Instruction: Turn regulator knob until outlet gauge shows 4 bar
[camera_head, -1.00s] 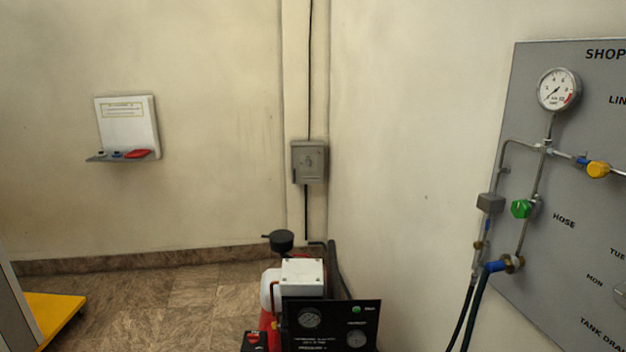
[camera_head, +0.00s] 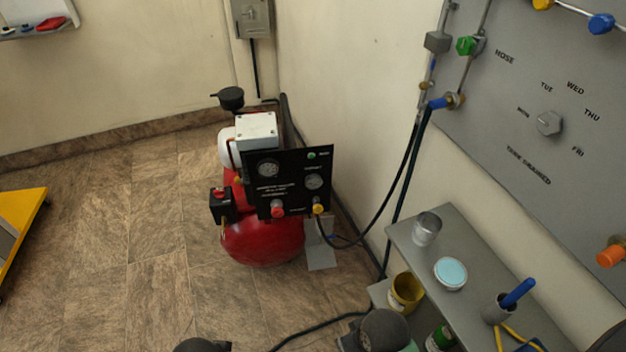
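A red compressor (camera_head: 262,243) stands on the floor at the centre, with a black panel (camera_head: 293,159) on its front. The panel carries a left gauge (camera_head: 268,168) and a right gauge (camera_head: 314,182); their needles and small labels are too small to read. Below the gauges are a red knob (camera_head: 278,211) and a yellow or brass fitting (camera_head: 318,209) with a hose. I cannot tell from the lettering which part is the regulator knob. Neither gripper's fingers are in view, and nothing touches the panel.
A grey shelf (camera_head: 400,238) at lower right holds a metal cup (camera_head: 426,229), a blue-topped tin (camera_head: 450,273) and a blue-handled tool (camera_head: 517,292). A grey wall panel (camera_head: 500,90) with valves is above it. A yellow platform (camera_head: 28,215) stands at left. Floor left of the compressor is clear.

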